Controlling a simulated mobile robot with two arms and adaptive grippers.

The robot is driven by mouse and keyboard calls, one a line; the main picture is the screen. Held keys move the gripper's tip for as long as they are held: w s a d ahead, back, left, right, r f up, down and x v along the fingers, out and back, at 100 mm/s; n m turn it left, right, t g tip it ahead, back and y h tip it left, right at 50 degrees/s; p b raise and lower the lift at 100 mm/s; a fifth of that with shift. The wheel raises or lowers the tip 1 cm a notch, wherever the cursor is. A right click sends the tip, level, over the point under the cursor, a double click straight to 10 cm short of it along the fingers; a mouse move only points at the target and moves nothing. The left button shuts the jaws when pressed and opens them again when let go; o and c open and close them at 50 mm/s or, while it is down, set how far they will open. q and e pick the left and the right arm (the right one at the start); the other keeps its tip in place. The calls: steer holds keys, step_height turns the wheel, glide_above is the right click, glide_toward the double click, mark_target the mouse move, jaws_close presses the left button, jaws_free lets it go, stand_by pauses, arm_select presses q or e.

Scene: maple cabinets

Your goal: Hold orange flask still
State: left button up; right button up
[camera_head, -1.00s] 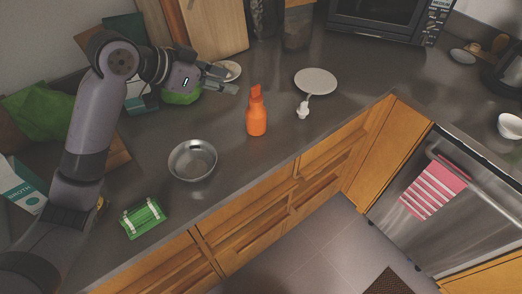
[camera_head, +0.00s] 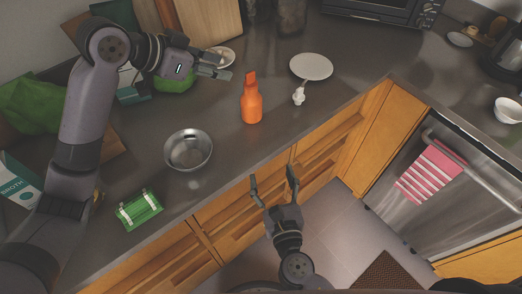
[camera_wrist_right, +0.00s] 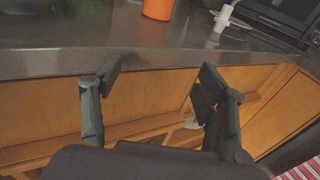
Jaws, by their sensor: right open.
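The orange flask (camera_head: 251,103) stands upright on the dark counter, behind and right of the metal bowl. Its lower part shows at the top of the right wrist view (camera_wrist_right: 158,8). My left gripper (camera_head: 220,65) is above the counter, left of and behind the flask, apart from it; its fingers look a little apart with nothing visible between them. My right gripper (camera_head: 272,182) is open and empty in front of the cabinet fronts, below and in front of the flask. Its two fingers also show spread apart in the right wrist view (camera_wrist_right: 152,85).
A metal bowl (camera_head: 188,150) and a green item with white bars (camera_head: 139,209) lie on the counter. A white plate (camera_head: 311,67) and a small white bottle (camera_head: 298,95) are right of the flask. The counter edge (camera_wrist_right: 40,64) lies between my right gripper and the flask.

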mark_target(251, 100)
step_height(251, 100, up, 6)
steer(key=w+a+t, duration=0.1)
steer(key=w, duration=0.1)
steer(key=w+a, duration=0.1)
steer(key=w, duration=0.5)
steer(key=w+a, duration=0.1)
steer(key=w, duration=0.6)
steer(key=w+a, duration=0.1)
steer(key=w, duration=0.5)
steer(key=shift+w+a+r, duration=0.15)
steer(key=shift+w+a, duration=0.1)
steer(key=shift+a, duration=0.05)
steer(key=shift+c, duration=0.4)
